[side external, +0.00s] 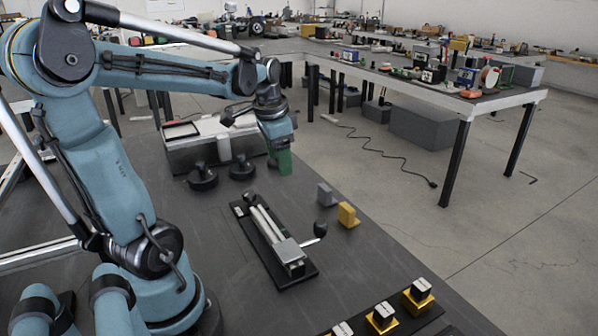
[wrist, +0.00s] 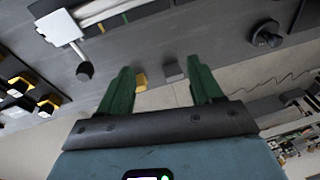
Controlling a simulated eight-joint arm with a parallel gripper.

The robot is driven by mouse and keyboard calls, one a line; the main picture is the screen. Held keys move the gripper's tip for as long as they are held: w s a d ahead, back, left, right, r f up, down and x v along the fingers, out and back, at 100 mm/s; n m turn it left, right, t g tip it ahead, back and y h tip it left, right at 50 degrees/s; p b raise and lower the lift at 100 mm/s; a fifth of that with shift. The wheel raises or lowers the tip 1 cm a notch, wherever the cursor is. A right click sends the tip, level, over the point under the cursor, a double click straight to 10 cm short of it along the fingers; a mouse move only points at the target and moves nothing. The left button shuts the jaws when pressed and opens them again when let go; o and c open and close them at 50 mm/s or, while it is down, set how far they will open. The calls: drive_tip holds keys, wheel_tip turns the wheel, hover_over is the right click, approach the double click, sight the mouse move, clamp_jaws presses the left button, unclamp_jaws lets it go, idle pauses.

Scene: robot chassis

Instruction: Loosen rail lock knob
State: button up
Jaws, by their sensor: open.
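The rail unit (side external: 262,232) lies on the dark table, with pale rails on a black base plate. A silver carriage (side external: 289,251) sits at its near end, and shows at upper left in the wrist view (wrist: 60,28). A lever with a round black knob (side external: 320,229) sticks out from the carriage's right side; the knob also shows in the wrist view (wrist: 84,71), left of the fingers. My gripper (side external: 283,168) has green fingers and is above the table beyond the rail's far end, apart from the knob. In the wrist view its fingers (wrist: 162,80) are spread and empty.
A grey block (side external: 326,194) and a yellow block (side external: 348,214) stand right of the rail. Two black round pieces (side external: 202,178) (side external: 242,168) sit before a grey metal box (side external: 212,143). Several yellow-and-black pieces (side external: 383,318) stand near the front edge.

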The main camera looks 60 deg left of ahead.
drive_tip(key=g+h, duration=0.1)
drive_tip(key=g, duration=0.1)
approach(249, 193)
drive_tip(key=shift+m, duration=0.4)
wheel_tip(249, 193, down, 9)
drive_tip(key=shift+a+r, duration=0.1)
drive_tip(key=shift+r, duration=0.1)
drive_tip(key=c, duration=1.1)
drive_tip(key=shift+o, duration=0.2)
